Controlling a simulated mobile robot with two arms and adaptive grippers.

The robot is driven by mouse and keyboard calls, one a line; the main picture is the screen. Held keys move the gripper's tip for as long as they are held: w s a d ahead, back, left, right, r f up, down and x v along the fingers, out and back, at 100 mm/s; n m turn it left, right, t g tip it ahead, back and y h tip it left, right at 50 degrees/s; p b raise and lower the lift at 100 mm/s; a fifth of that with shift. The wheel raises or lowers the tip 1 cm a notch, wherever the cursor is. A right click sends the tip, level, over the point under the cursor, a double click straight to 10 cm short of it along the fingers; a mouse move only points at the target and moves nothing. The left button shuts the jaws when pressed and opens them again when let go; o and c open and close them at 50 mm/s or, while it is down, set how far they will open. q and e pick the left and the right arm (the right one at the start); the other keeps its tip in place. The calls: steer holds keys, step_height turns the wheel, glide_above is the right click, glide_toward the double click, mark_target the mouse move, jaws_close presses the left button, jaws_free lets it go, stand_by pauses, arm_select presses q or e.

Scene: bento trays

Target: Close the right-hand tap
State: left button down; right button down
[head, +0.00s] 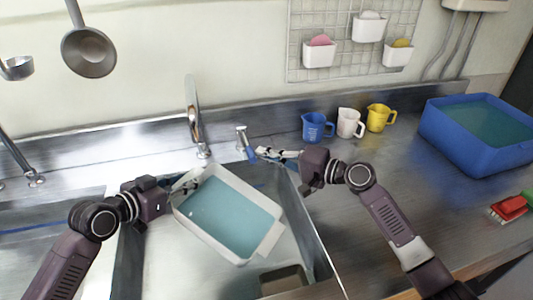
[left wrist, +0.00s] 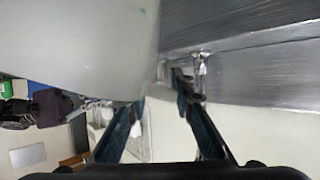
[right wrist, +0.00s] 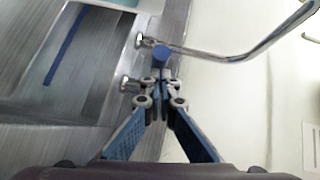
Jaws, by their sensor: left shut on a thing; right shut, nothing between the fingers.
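The right-hand tap (head: 241,134) is a small chrome fitting with a blue lever (head: 250,154), right of the tall chrome spout (head: 193,115). In the right wrist view the blue lever end (right wrist: 161,56) sits just beyond my fingertips. My right gripper (head: 260,152) is shut and empty beside the lever; I cannot tell whether it touches. My left gripper (head: 194,178) is shut on the rim of a white tub (head: 270,243) of bluish water in the sink. The tub's pale wall (left wrist: 80,45) fills much of the left wrist view.
A blue (head: 317,127), a white (head: 349,123) and a yellow mug (head: 380,117) stand on the counter. A blue basin (head: 447,140) of water and a red brush (head: 508,208) are at right. A ladle (head: 88,50) hangs upper left. The counter between mugs and basin is mostly clear.

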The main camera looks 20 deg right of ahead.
arm_select(q)
steer(key=shift+r, duration=0.25)
arm_select(e)
steer(key=w+d+v, duration=0.2)
steer(key=v, duration=1)
steer(key=shift+d+r, duration=0.2)
steer(key=shift+d, duration=0.1)
steer(key=shift+s, duration=0.15)
